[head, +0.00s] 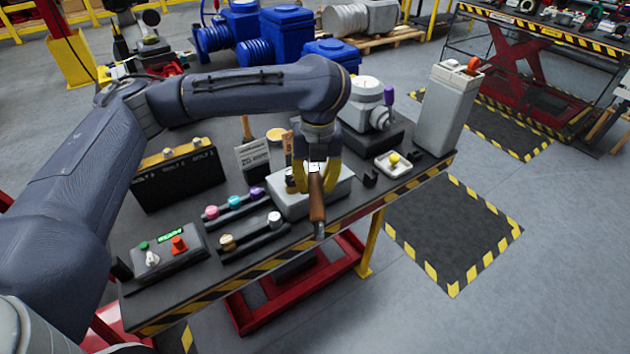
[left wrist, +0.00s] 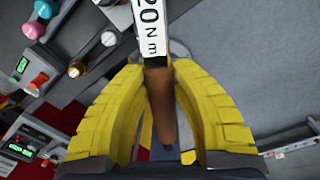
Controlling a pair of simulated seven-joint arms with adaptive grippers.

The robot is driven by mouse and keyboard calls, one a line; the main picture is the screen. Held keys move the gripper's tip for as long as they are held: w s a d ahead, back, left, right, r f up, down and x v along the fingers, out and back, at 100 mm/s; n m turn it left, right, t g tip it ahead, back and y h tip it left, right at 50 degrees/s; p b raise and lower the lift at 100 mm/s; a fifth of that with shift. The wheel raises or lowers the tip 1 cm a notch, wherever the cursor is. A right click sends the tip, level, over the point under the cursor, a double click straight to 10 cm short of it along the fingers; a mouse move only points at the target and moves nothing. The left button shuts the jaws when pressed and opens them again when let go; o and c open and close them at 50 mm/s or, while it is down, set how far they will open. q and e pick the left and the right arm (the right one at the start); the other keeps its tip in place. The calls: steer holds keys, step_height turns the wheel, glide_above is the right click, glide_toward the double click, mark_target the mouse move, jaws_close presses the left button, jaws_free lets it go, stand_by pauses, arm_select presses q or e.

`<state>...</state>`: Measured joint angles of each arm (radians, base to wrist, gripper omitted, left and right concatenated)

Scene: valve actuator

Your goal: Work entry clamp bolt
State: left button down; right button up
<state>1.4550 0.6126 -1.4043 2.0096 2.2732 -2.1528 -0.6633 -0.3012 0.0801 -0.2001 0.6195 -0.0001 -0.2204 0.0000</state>
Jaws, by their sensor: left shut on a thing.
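My left gripper (head: 317,182) has its yellow fingers closed around a brown-handled tool (head: 318,208) above the front middle of the bench. In the left wrist view the brown handle (left wrist: 160,100) lies between the yellow fingers (left wrist: 163,125), in line with a white "20 Nm" label (left wrist: 150,28). A light grey box (head: 290,206) is behind and below the tool, partly covered by the gripper. I cannot tell whether the tool touches it. A grey-white valve actuator (head: 366,92) stands at the back right of the bench. I cannot make out the entry clamp bolt. My right gripper is not in view.
A control box (head: 165,252) with a red button is at the bench's front left. Racks with coloured knobs (head: 234,203) lie beside the grey box. A black panel (head: 178,180) stands behind. A tall grey box (head: 447,110) is at the right end. A small tray (head: 393,164) holds a yellow knob.

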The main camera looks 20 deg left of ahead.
arm_select(q)
steer(key=shift+f, duration=3.5)
stand_by(0.8)
steer(key=shift+s+a+m, duration=0.25)
steer(key=shift+a+m, duration=0.75)
steer(key=shift+a, duration=0.2)
stand_by(0.3)
steer(key=shift+a+m, duration=0.8)
steer(key=shift+m, duration=0.1)
steer(key=shift+a+m, duration=0.4)
